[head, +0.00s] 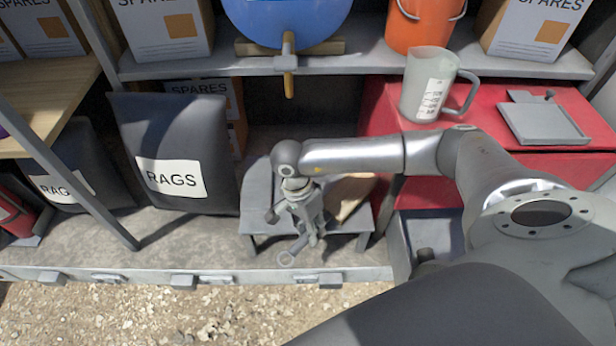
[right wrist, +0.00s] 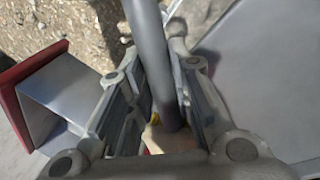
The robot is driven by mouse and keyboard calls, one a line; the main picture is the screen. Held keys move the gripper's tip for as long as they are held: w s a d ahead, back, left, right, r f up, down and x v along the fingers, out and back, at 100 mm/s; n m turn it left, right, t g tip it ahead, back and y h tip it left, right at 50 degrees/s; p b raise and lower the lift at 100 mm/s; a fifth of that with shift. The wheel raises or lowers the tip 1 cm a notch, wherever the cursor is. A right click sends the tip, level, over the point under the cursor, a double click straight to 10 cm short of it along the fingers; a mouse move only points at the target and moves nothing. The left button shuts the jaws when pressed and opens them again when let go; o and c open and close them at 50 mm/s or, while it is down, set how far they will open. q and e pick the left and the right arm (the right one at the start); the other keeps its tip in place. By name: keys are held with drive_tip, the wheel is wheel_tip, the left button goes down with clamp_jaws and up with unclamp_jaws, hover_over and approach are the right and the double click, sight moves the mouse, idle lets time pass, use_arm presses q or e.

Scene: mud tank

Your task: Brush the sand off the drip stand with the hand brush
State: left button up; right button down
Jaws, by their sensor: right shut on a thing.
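The drip stand (head: 259,197) is a low grey stand on the shelf floor below the blue barrel's tap; its grey top also shows in the right wrist view (right wrist: 265,75). My right gripper (head: 307,228) is over the stand, shut on the grey handle of the hand brush (head: 287,257). The handle's ring end points to the front left. A tan, block-like part, apparently the brush head, lies behind the gripper over the stand's right side. In the right wrist view the handle (right wrist: 152,50) runs between the fingers. Bristles and sand cannot be made out. My left gripper is out of view.
A black RAGS bag (head: 185,130) is close on the left. A red cabinet (head: 390,105) carrying a measuring jug (head: 427,85) is on the right. Gravel lies in front.

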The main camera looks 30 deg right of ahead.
sight(270, 229)
drive_tip(key=a+b, duration=0.1)
drive_tip(key=w+a, duration=0.1)
drive_tip(key=w+a+b, duration=0.1)
drive_tip(key=shift+w+a+f+b, duration=0.2)
drive_tip(key=shift+a+f+b, duration=0.1)
drive_tip(key=shift+a, duration=0.1)
drive_tip(key=shift+w+a+r, duration=0.1)
drive_tip(key=shift+w+a, duration=0.05)
drive_tip(key=shift+a, duration=0.05)
drive_tip(key=shift+w+a, duration=0.2)
drive_tip(key=shift+a, duration=0.05)
drive_tip(key=shift+w+a+r+b, duration=0.1)
drive_tip(key=shift+w+a+b, duration=0.5)
drive_tip(key=shift+a, duration=0.25)
drive_tip(key=shift+w+a+b, duration=0.4)
drive_tip(key=shift+a+b, duration=0.25)
drive_tip(key=shift+a, duration=0.15)
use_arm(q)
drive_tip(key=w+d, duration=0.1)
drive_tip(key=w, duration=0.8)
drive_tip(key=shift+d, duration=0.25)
use_arm(e)
drive_tip(key=shift+w+a, duration=0.15)
drive_tip(key=shift+a, duration=0.1)
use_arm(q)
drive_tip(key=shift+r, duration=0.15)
use_arm(e)
drive_tip(key=shift+r, duration=0.15)
